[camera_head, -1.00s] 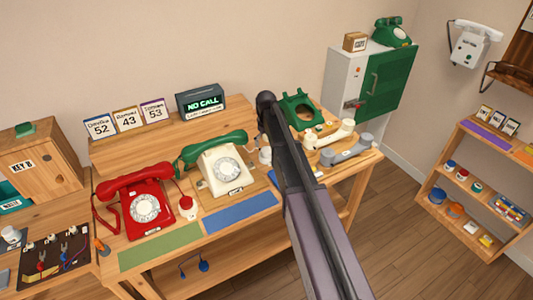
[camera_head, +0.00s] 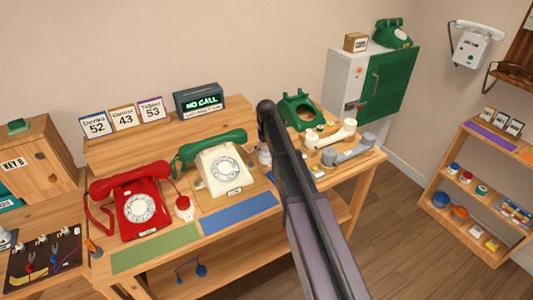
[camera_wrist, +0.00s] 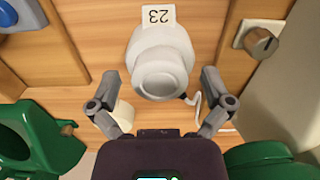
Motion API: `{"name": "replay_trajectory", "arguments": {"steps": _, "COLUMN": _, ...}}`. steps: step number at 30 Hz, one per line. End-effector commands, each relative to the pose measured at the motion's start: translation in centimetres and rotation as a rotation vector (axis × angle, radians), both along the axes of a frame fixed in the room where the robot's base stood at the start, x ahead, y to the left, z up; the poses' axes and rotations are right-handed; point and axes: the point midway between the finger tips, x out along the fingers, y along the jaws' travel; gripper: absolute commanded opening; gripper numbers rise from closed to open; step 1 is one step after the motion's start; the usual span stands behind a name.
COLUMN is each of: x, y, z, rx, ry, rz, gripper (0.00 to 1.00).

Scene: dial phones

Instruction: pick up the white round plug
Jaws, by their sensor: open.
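A white round plug (camera_wrist: 160,62) stands on the wood in the wrist view, with a card reading 23 beside it and a thin white cord at its lower right. In the head view, a white part (camera_head: 265,157) that may be this plug peeks out left of my arm. My gripper (camera_wrist: 160,86) is open, with one finger on each side of the plug's near end. I see no contact, and the height gap is unclear. In the head view my arm hides the gripper.
A small cream cylinder (camera_wrist: 122,115) sits by the left finger. A green phone body (camera_wrist: 38,138) is at left and a metal knob (camera_wrist: 260,40) at upper right. In the head view, a cream phone (camera_head: 220,172) with a green handset and a red phone (camera_head: 120,205) stand left of my arm.

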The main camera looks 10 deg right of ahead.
Motion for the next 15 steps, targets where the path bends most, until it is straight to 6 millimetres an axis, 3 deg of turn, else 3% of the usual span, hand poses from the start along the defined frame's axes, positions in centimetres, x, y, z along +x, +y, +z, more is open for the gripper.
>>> {"name": "replay_trajectory", "arguments": {"steps": 10, "x": 0.00, "y": -0.01, "z": 0.01, "rx": 0.000, "ry": 0.000, "rz": 0.000, "gripper": 1.00}}
{"name": "replay_trajectory", "arguments": {"steps": 11, "x": 0.00, "y": -0.01, "z": 0.01, "rx": 0.000, "ry": 0.000, "rz": 0.000, "gripper": 0.94}}
{"name": "replay_trajectory", "arguments": {"steps": 15, "x": 0.00, "y": -0.02, "z": 0.01, "rx": 0.000, "ry": 0.000, "rz": 0.000, "gripper": 0.52}}
